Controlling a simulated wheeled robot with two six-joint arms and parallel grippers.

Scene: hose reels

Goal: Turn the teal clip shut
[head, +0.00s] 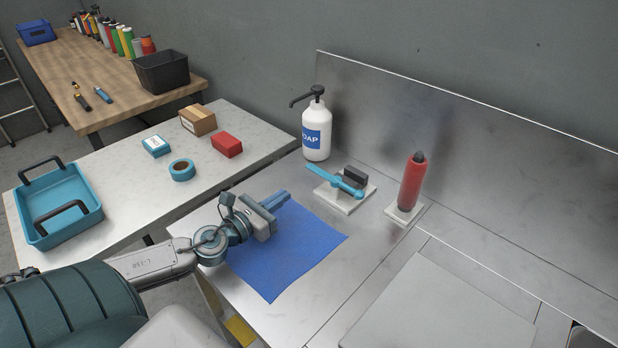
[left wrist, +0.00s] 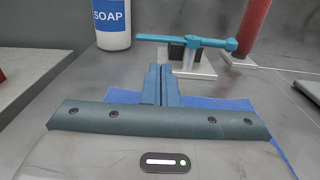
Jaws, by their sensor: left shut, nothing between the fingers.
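The teal clip (head: 343,184) is a long bar mounted on a small white base plate (head: 345,207), with a black block (head: 355,175) beside it. In the left wrist view the teal clip (left wrist: 188,41) lies across the top of its base, ahead of my fingers. My left gripper (head: 281,197) is shut and empty above the blue cloth, to the left of the clip and apart from it. In the left wrist view its blue fingertips (left wrist: 160,72) are together and point toward the clip. My right gripper is not in view.
A soap bottle (head: 316,127) stands behind the clip, and a red cylinder (head: 412,182) on a white plate stands to its right. A blue cloth (head: 292,262) lies on the metal counter. A metal backsplash (head: 480,140) rises behind. A teal tray (head: 55,205) sits at left.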

